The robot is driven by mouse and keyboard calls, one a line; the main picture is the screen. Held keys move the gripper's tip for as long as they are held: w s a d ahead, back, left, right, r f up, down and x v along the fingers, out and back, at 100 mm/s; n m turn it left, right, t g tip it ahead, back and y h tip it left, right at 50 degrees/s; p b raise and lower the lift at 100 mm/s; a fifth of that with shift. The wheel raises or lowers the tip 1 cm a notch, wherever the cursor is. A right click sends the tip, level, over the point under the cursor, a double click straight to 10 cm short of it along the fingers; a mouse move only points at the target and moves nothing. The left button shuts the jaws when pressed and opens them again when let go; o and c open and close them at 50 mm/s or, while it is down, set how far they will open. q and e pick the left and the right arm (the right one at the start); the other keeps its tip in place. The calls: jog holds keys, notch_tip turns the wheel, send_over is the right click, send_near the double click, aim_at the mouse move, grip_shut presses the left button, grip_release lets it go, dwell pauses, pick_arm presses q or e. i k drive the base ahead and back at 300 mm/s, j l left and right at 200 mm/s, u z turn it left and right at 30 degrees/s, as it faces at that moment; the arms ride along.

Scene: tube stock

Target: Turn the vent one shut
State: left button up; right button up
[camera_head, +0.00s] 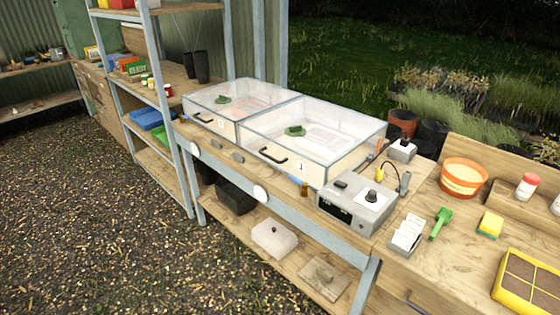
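Two clear-lidded propagator boxes stand side by side on the wooden bench. The right box (340,165) has a front label (301,167) that looks like a 1, a dark handle (273,155) and a green vent (295,130) on its lid. The left box (205,110) has its own green vent (223,99), a dark handle (201,118) and a label (221,122) too small to read surely. I cannot tell how far either vent is turned. Neither of my grippers is in view.
A grey control unit (355,204) with a black knob stands right of the boxes. Further right are an orange pot (463,178), white labels (407,234), a green scoop (440,223) and a yellow tray (528,284). A shelf post (166,110) rises at left. Gravel floor lies in front.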

aim_at(298, 131)
jog(key=i+u, duration=0.3)
jog(key=i, duration=0.25)
jog(key=i+l+u, duration=0.25)
jog(key=i, duration=0.25)
jog(key=i+l+u, duration=0.3)
jog(key=i, duration=0.2)
jog(key=j, duration=0.1)
